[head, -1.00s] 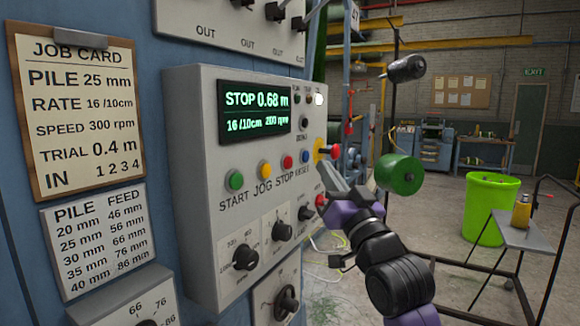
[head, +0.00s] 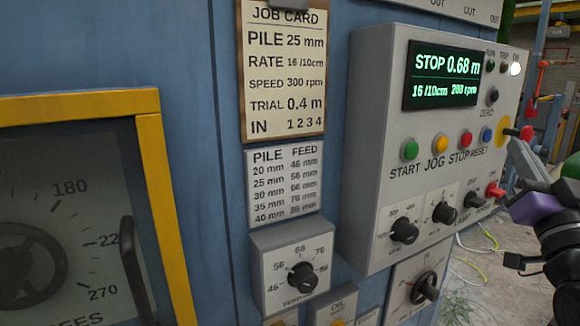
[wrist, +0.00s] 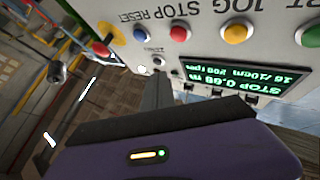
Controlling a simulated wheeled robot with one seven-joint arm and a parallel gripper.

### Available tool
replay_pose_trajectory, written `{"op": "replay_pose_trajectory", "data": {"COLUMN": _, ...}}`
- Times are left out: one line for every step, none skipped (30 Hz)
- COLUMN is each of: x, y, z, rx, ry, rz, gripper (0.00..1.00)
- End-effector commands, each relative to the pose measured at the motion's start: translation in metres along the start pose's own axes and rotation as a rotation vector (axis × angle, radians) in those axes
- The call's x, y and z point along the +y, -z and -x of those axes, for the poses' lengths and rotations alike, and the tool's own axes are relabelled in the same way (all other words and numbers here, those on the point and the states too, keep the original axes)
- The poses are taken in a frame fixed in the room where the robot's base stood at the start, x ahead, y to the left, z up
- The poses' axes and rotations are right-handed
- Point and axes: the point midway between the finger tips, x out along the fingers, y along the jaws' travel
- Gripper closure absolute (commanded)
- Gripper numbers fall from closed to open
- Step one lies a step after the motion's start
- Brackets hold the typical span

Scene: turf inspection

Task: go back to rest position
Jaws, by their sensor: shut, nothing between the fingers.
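My gripper (head: 514,148) is at the right edge of the head view, its grey fingers shut and empty. They point up and left in front of the right side of the grey control box (head: 375,190), near the yellow disc (head: 503,130). I cannot tell whether they touch it. Most of my arm is out of the picture. In the wrist view the shut fingers (wrist: 155,92) stand below the button row, with the box upside down. The box's display (head: 441,77) reads STOP 0.68 m, 16/10cm, 200 rpm.
A job card (head: 284,65) and a pile-feed table (head: 285,183) hang on the blue cabinet (head: 195,90). A feed knob (head: 301,278) sits below. A yellow-framed dial window (head: 155,170) is at left. Green, yellow, red and blue buttons line the box. Cables lie on the floor at right.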

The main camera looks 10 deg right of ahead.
Motion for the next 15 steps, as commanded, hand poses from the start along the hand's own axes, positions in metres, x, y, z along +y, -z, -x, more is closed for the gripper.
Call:
{"op": "replay_pose_trajectory", "data": {"x": -0.002, "y": 0.009, "z": 0.001, "rx": 0.030, "ry": 0.007, "rz": 0.019, "gripper": 1.00}}
{"op": "replay_pose_trajectory", "data": {"x": -0.003, "y": 0.016, "z": 0.002, "rx": 0.053, "ry": 0.010, "rz": 0.033, "gripper": 1.00}}
{"op": "replay_pose_trajectory", "data": {"x": -0.002, "y": 0.025, "z": 0.006, "rx": 0.086, "ry": 0.007, "rz": 0.052, "gripper": 1.00}}
{"op": "replay_pose_trajectory", "data": {"x": 0.001, "y": 0.026, "z": 0.013, "rx": 0.102, "ry": -0.001, "rz": 0.062, "gripper": 1.00}}
{"op": "replay_pose_trajectory", "data": {"x": 0.002, "y": 0.024, "z": 0.018, "rx": 0.109, "ry": -0.006, "rz": 0.065, "gripper": 1.00}}
{"op": "replay_pose_trajectory", "data": {"x": 0.003, "y": 0.021, "z": 0.026, "rx": 0.116, "ry": -0.013, "rz": 0.067, "gripper": 1.00}}
{"op": "replay_pose_trajectory", "data": {"x": 0.002, "y": 0.018, "z": 0.031, "rx": 0.120, "ry": -0.017, "rz": 0.067, "gripper": 1.00}}
{"op": "replay_pose_trajectory", "data": {"x": 0.002, "y": 0.015, "z": 0.037, "rx": 0.122, "ry": -0.022, "rz": 0.067, "gripper": 1.00}}
{"op": "replay_pose_trajectory", "data": {"x": 0.001, "y": 0.009, "z": 0.046, "rx": 0.124, "ry": -0.029, "rz": 0.065, "gripper": 1.00}}
{"op": "replay_pose_trajectory", "data": {"x": 0.001, "y": 0.004, "z": 0.053, "rx": 0.123, "ry": -0.035, "rz": 0.063, "gripper": 1.00}}
{"op": "replay_pose_trajectory", "data": {"x": 0.000, "y": -0.001, "z": 0.060, "rx": 0.121, "ry": -0.040, "rz": 0.062, "gripper": 1.00}}
{"op": "replay_pose_trajectory", "data": {"x": -0.002, "y": -0.009, "z": 0.070, "rx": 0.115, "ry": -0.047, "rz": 0.059, "gripper": 1.00}}
{"op": "replay_pose_trajectory", "data": {"x": -0.004, "y": -0.015, "z": 0.079, "rx": 0.111, "ry": -0.052, "rz": 0.056, "gripper": 1.00}}
{"op": "replay_pose_trajectory", "data": {"x": -0.005, "y": -0.022, "z": 0.088, "rx": 0.104, "ry": -0.058, "rz": 0.053, "gripper": 1.00}}
{"op": "replay_pose_trajectory", "data": {"x": -0.009, "y": -0.032, "z": 0.101, "rx": 0.092, "ry": -0.065, "rz": 0.050, "gripper": 1.00}}
